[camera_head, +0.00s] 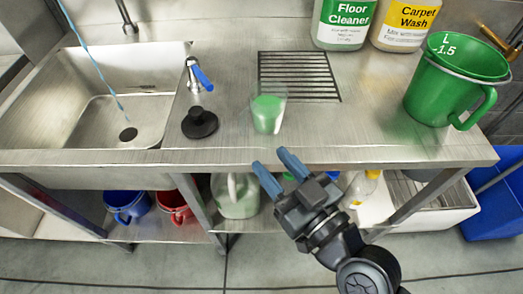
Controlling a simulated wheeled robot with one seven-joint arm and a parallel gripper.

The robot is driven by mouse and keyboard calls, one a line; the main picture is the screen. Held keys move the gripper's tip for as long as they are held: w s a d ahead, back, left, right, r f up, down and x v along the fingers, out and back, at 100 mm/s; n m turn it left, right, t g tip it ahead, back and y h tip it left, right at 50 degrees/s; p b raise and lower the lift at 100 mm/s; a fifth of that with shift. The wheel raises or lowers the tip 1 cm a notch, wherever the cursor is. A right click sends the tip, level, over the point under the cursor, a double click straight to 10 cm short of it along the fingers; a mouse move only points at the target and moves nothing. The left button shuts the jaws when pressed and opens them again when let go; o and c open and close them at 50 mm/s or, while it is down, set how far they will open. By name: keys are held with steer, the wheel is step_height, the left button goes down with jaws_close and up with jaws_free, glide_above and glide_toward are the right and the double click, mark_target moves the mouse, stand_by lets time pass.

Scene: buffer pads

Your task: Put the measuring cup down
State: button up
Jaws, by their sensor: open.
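The measuring cup (268,111) is a small clear cup with green liquid. It stands upright on the steel counter (230,138), just in front of the slotted drain grate. My gripper (274,163) is open and empty, at the counter's front edge. Its blue fingertips are just below the cup in the picture and appear apart from it.
A sink (110,95) with running water is at the left. A black plug (200,122) and a blue-handled tap (199,76) are left of the cup. A green bucket (450,85) stands at the right. Floor Cleaner (343,20) and Carpet Wash (403,22) bottles stand behind.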

steer(key=shift+s+d, duration=0.4)
steer(key=shift+s, duration=0.2)
steer(key=s+d+f+m+h, duration=0.3)
steer(key=s+d+f+h, duration=0.15)
steer(key=s+d, duration=0.7)
steer(key=s+d+r+m+h, duration=0.1)
steer(key=s+d+r+h, duration=0.1)
steer(key=s, duration=0.5)
steer(key=s+d+r+m+h, duration=0.2)
steer(key=s+d+h, duration=0.1)
steer(key=s, duration=0.5)
steer(key=shift+s+d+r, duration=0.15)
steer(key=shift+s+r, duration=0.05)
steer(key=shift+r, duration=0.15)
